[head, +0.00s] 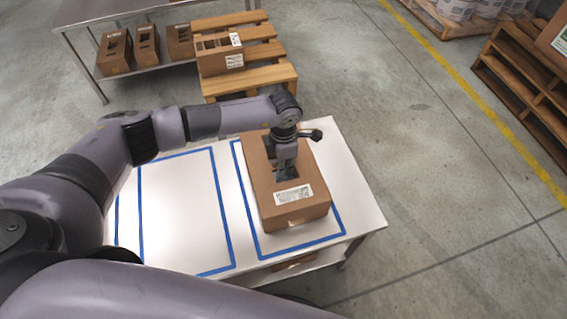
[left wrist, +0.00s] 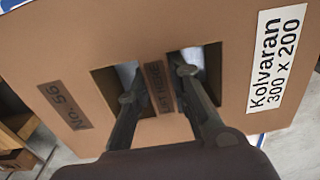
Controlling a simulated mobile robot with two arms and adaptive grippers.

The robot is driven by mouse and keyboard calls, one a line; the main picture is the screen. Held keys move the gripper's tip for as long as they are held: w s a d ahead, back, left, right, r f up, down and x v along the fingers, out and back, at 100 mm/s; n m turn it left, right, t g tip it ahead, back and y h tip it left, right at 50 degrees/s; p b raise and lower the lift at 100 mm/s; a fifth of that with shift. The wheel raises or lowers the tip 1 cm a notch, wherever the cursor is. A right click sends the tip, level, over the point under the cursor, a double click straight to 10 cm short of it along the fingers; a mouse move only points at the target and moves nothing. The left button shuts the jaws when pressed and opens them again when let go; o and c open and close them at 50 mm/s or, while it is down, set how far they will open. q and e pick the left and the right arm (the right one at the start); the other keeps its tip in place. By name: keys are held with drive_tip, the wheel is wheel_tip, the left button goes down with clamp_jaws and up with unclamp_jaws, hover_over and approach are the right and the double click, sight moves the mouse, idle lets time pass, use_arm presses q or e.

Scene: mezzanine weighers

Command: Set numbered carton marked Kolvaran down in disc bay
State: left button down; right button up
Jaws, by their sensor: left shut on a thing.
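The brown carton (head: 298,216) is on or just above the white table (head: 352,200), within the right blue-taped bay (head: 341,228). I cannot tell whether its base touches the table. In the left wrist view the carton (left wrist: 130,30) bears a white label (left wrist: 276,58) reading Kolvaran 300 x 200 and a "No. 56" mark (left wrist: 65,104). My left gripper (head: 285,172) reaches down into its top; the fingers (left wrist: 156,83) go into two openings and are shut on the strip between them. No disc sign is readable on the bays. My right gripper is not in view.
The left taped bay (head: 182,210) is empty. Behind stand a wooden pallet (head: 272,78) with another carton (head: 218,56) and a metal bench (head: 100,14) with several cartons on its lower shelf. More pallets (head: 520,75) are at far right. The floor between is clear.

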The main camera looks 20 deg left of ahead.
use_arm(q)
drive_tip(key=shift+f, duration=0.2)
idle(0.3)
drive_tip(key=c, duration=1.4)
unclamp_jaws()
wheel_tip(320, 180, up, 12)
